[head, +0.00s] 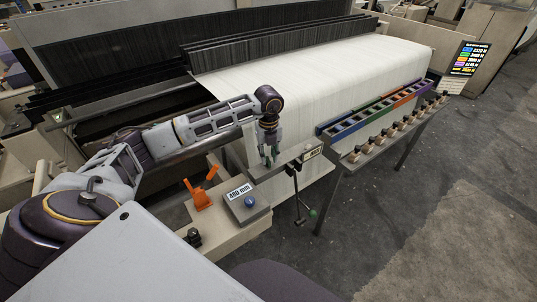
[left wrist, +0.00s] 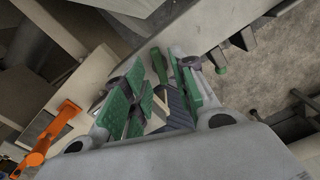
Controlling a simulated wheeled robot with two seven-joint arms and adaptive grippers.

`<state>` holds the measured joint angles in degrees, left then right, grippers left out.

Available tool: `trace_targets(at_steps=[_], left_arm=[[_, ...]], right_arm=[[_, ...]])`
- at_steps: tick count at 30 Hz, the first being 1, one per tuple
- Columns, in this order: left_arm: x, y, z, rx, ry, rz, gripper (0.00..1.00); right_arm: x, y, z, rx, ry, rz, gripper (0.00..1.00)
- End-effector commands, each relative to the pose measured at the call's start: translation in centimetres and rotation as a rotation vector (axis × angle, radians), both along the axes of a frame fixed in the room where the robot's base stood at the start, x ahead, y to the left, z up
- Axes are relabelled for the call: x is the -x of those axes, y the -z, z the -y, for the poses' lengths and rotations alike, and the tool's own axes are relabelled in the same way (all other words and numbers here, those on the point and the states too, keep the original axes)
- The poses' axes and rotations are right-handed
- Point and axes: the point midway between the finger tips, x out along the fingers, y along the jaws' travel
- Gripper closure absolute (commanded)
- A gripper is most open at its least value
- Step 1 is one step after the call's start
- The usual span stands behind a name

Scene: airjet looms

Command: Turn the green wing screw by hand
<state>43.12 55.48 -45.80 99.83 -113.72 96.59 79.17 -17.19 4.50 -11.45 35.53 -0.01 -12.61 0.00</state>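My left gripper (head: 268,158) points down over the right end of the beige ledge beside the white cloth. In the left wrist view, its two fingers with green pads (left wrist: 155,95) stand apart. A darker green upright piece (left wrist: 158,66), which looks like a wing of the green wing screw, shows between them near the tips. I cannot tell whether either finger touches it. In the head view the screw is mostly hidden by the fingers. My right gripper is in neither view.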

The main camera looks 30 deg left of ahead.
Motion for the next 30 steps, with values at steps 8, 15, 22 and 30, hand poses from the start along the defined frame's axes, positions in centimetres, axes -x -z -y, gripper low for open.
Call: trace_targets(at_steps=[8,15,22,30], left_arm=[[0.0,1.2,0.0,0.000,0.001,-0.001,0.73],[0.0,1.9,0.0,-0.001,0.001,-0.001,0.73],[0.0,1.9,0.0,0.000,0.001,0.000,0.73],[0.0,1.8,0.0,0.000,0.001,0.000,0.98]], right_arm=[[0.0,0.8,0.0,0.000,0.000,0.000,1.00],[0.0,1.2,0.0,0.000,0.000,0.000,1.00],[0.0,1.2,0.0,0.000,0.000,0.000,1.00],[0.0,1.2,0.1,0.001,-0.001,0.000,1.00]])
